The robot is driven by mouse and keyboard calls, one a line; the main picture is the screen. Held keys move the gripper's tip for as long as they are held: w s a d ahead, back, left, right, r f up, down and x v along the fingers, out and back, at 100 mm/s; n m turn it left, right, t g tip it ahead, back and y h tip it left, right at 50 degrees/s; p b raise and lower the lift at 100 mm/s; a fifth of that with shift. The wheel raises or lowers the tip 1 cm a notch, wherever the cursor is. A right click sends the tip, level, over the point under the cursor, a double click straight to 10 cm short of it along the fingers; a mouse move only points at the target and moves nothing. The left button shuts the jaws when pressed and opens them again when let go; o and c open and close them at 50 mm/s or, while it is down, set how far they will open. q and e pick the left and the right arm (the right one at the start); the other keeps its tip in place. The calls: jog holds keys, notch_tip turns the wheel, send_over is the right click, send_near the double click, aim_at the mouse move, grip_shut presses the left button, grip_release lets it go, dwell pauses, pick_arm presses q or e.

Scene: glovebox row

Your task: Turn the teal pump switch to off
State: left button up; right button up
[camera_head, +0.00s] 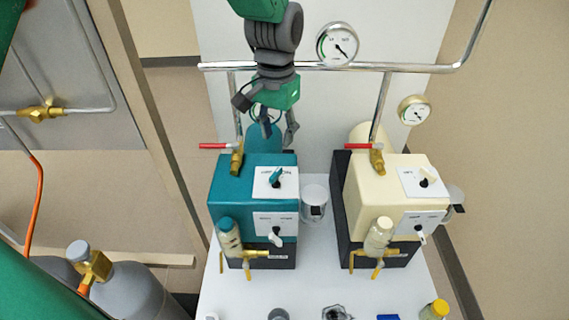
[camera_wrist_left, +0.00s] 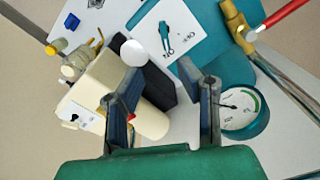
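The teal pump (camera_head: 228,185) stands on the left of the white bench, on a black base. Its upper white plate carries the teal switch (camera_head: 276,176), a small lever that leans up and to the right in the head view. It also shows in the left wrist view (camera_wrist_left: 165,38), beside printed labels that seem to read ON and OFF. My left gripper (camera_head: 279,130) hangs above and behind the pump's top. Its fingers (camera_wrist_left: 170,80) are apart with nothing held between them, and clear of the switch. My right gripper is not in view.
A cream pump (camera_head: 361,200) with a similar switch (camera_head: 427,181) stands to the right. Red-handled valves (camera_head: 237,158), pipes and a gauge (camera_head: 337,44) rise behind the pumps. A clear jar (camera_head: 314,203) stands between them. Small items line the front edge.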

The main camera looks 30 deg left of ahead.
aim_at(277, 171)
pick_arm(q)
jog(key=f, duration=0.7)
jog(key=a+f, duration=0.1)
jog(key=f, duration=0.2)
jog(key=shift+w+f, duration=0.3)
jog(key=shift+f, duration=0.05)
jog(key=shift+d+f, duration=0.4)
jog(key=shift+f, duration=0.2)
jog(key=shift+a, duration=0.25)
jog(key=shift+c, duration=1.3)
jog(key=shift+a, duration=0.2)
grip_shut()
